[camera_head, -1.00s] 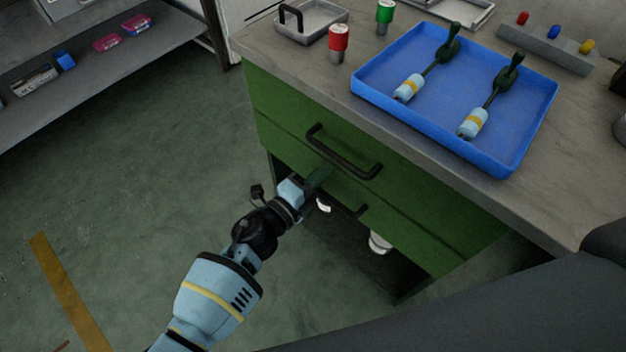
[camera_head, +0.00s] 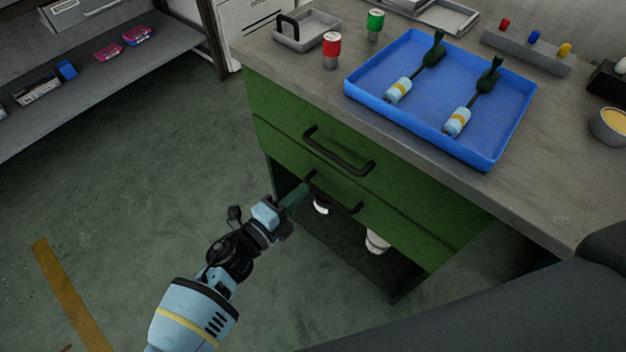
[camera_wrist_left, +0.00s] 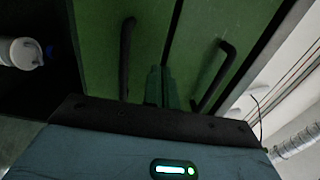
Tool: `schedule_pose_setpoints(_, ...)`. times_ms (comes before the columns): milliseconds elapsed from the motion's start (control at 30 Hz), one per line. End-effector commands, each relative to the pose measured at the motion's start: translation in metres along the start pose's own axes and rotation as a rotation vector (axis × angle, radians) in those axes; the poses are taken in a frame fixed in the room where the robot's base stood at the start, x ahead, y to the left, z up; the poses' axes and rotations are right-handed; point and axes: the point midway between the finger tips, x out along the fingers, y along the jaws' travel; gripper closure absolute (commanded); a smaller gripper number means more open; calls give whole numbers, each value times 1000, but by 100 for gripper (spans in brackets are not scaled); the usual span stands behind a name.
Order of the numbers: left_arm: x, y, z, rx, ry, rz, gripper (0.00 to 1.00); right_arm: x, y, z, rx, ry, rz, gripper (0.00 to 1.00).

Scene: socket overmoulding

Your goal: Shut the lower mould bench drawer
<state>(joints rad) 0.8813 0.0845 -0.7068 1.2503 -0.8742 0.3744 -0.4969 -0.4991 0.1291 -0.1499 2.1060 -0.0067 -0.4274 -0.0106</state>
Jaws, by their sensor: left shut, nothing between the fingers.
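The lower mould bench drawer (camera_head: 390,222) is the lower green front of the bench. It looks about flush with the upper drawer (camera_head: 285,118), with a thin dark seam between them. Its black handle (camera_head: 345,207) is partly hidden behind my left gripper (camera_head: 300,192). That gripper is shut and empty, just in front of the lower front's left part. In the left wrist view, its dark fingertips (camera_wrist_left: 160,85) point at the fronts between the lower handle (camera_wrist_left: 126,60) and the upper handle (camera_wrist_left: 214,75). I cannot tell whether they touch. My right gripper is out of view.
Below the drawers is an open dark space with white containers (camera_head: 377,242). A blue tray (camera_head: 415,142) with two tools, a red can (camera_head: 331,50) and a green can (camera_head: 374,25) stand on the bench top. The floor left of the bench is clear.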

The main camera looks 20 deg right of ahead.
Motion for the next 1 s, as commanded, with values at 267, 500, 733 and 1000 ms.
schedule_pose_setpoints(267, -53, -1, 0, 1, 0, 0, 100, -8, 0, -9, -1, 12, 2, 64)
schedule_pose_setpoints(500, -72, 0, 0, 0, 0, -1, 100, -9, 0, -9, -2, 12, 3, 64)
schedule_pose_setpoints(733, -73, 0, 0, -1, 1, -1, 100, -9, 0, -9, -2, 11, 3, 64)
schedule_pose_setpoints(1000, -76, 2, -1, -23, -11, 0, 100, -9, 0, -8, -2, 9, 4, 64)
